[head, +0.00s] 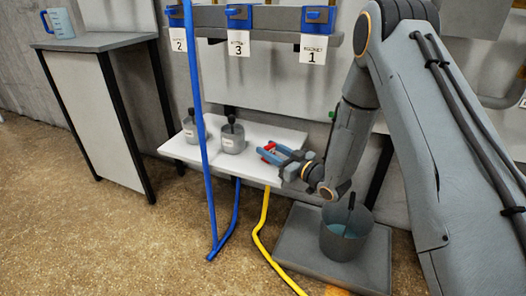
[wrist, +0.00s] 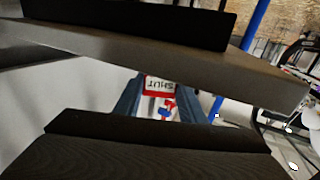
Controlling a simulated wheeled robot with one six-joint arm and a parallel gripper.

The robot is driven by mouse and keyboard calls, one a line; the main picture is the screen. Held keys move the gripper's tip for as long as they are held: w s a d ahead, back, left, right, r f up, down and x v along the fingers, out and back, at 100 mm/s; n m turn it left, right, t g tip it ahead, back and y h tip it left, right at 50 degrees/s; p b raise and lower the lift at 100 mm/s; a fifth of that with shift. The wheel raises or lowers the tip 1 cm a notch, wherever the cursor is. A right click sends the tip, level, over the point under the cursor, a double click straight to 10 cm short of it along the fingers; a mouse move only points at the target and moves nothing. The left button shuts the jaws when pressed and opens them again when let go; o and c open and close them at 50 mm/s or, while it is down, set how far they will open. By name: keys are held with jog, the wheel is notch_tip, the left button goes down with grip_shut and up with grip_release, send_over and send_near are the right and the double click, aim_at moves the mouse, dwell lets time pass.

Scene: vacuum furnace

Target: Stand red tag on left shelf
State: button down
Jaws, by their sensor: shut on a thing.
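My gripper (head: 270,153) is shut on the red tag (head: 267,147), above the right part of a white shelf (head: 262,174). In the wrist view the tag (wrist: 160,84) shows a white face with a red border and the word SHUT, upside down, between the two blue-grey fingers of my gripper (wrist: 160,98). A small red and blue piece shows below the label. Whether the tag touches the shelf cannot be told. Two grey pots with dark handles, a left pot (head: 191,134) and a right pot (head: 232,140), stand on the shelf left of my gripper.
A blue hose (head: 203,130) hangs in front of the shelf, and a yellow hose (head: 259,232) runs below it. Blue valves with numbered labels sit on a grey rail (head: 268,18) above. A bucket (head: 346,236) stands at lower right. A side table (head: 95,41) holds a blue jug (head: 61,24).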

jog(key=shift+f, duration=0.1)
jog(key=c, duration=1.2)
grip_release()
jog(key=shift+o, duration=0.2)
